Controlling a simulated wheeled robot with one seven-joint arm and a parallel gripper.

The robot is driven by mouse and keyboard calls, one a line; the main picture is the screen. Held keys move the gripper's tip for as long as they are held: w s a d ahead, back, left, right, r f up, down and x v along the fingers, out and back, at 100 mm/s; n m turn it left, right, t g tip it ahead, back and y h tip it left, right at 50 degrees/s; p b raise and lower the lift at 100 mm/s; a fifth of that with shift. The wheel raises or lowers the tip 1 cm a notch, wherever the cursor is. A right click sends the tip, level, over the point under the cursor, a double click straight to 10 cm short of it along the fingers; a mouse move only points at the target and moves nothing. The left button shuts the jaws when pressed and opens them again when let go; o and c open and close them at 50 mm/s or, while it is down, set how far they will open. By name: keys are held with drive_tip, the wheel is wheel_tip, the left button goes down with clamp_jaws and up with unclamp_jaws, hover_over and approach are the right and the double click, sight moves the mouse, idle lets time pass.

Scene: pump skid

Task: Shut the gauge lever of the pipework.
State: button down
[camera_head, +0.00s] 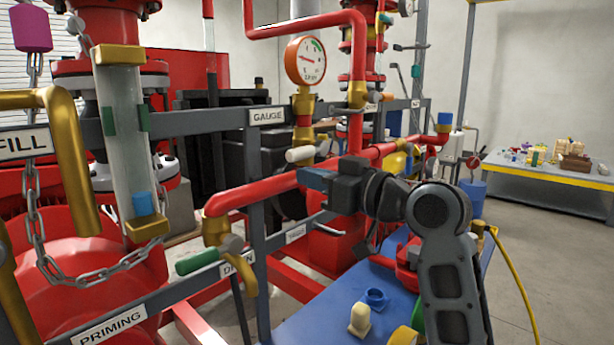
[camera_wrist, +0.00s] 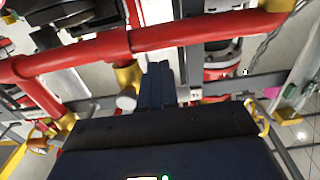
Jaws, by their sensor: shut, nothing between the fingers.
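The gauge lever (camera_head: 300,154) has a pale, cream-coloured grip and sits crosswise on the brass valve below the round gauge (camera_head: 305,61). The GAUGE label (camera_head: 267,116) is on the grey rail to its left. My gripper (camera_head: 306,177) has its blue fingers shut and empty, just below the lever's grip in the head view. In the wrist view the shut fingers (camera_wrist: 160,80) point towards the red pipe, and a pale round grip end (camera_wrist: 126,102), likely the lever's, is close to their left. I cannot tell whether they touch.
A red pipe (camera_head: 255,190) runs just under and behind my gripper. Grey rails cross the skid, and a lower valve with a green handle (camera_head: 197,262) is at the left. A blue surface (camera_head: 320,315) with loose parts lies below. Open floor is at the right.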

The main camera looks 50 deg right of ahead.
drive_tip(key=s, duration=0.7)
drive_tip(key=shift+s, duration=0.35)
drive_tip(key=shift+d, duration=0.1)
idle(0.4)
